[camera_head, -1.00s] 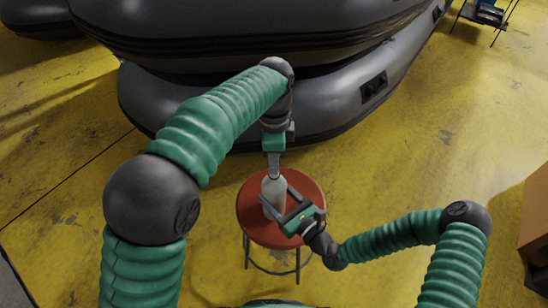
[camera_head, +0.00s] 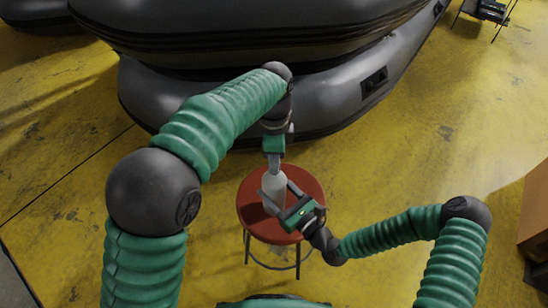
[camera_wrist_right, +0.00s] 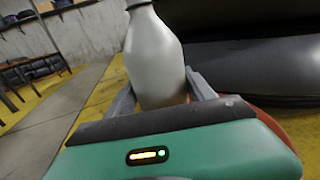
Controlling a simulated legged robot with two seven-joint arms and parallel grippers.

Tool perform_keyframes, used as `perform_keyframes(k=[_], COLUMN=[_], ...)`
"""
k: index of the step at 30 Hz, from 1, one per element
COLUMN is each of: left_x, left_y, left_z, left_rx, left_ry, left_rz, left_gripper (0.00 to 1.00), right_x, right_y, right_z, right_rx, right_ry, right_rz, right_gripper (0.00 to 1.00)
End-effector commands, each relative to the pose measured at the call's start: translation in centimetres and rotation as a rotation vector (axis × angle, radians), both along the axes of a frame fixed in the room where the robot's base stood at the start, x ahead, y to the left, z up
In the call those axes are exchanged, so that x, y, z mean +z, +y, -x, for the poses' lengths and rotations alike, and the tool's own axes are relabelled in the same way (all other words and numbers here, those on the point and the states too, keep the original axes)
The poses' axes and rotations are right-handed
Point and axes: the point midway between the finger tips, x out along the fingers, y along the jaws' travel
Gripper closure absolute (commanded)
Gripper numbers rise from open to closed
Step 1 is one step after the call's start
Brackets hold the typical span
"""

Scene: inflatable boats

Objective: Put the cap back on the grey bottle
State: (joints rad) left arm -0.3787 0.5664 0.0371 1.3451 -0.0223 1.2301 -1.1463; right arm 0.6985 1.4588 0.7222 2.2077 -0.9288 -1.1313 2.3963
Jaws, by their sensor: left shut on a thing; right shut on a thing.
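The grey bottle (camera_head: 273,186) stands upright on the red stool, and its pale body also shows in the right wrist view (camera_wrist_right: 155,60). My right gripper (camera_head: 282,202) is shut on the bottle from the right, with a finger on each side of its body. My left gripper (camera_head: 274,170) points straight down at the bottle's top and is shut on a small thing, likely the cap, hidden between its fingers. A dark edge shows at the bottle's neck at the top of the wrist view. I cannot tell whether the cap touches the neck.
The round red stool (camera_head: 307,187) has a small top with bare room around the bottle. Large dark inflatable boats (camera_head: 330,95) lie close behind it. A brown box (camera_head: 537,215) stands at the right edge. Yellow floor (camera_head: 420,165) is clear between.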

Motion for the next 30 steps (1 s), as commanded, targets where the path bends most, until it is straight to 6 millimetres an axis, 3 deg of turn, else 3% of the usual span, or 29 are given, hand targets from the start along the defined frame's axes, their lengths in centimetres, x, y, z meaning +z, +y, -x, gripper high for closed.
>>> perform_keyframes(k=[12,16,20,30], left_x=[-0.73,-0.75,-0.76,-0.87], left_y=[0.02,0.02,0.09,-0.08], left_z=[0.0,-0.02,-0.14,-0.35], left_rx=[-0.002,-0.109,-0.462,-1.72], left_ry=[0.0,0.001,0.001,0.002], left_rz=[0.0,0.002,0.004,0.007], left_gripper=[1.0,1.0,1.0,1.0], right_x=[0.0,0.0,0.0,0.0], right_y=[-0.01,-0.01,0.0,0.02], right_z=[-0.01,-0.01,0.0,0.03], right_rx=[0.0,0.0,0.0,0.001], right_ry=[0.0,0.0,0.0,-0.001], right_rz=[0.0,0.0,0.0,0.001], right_gripper=[1.0,1.0,1.0,1.0])
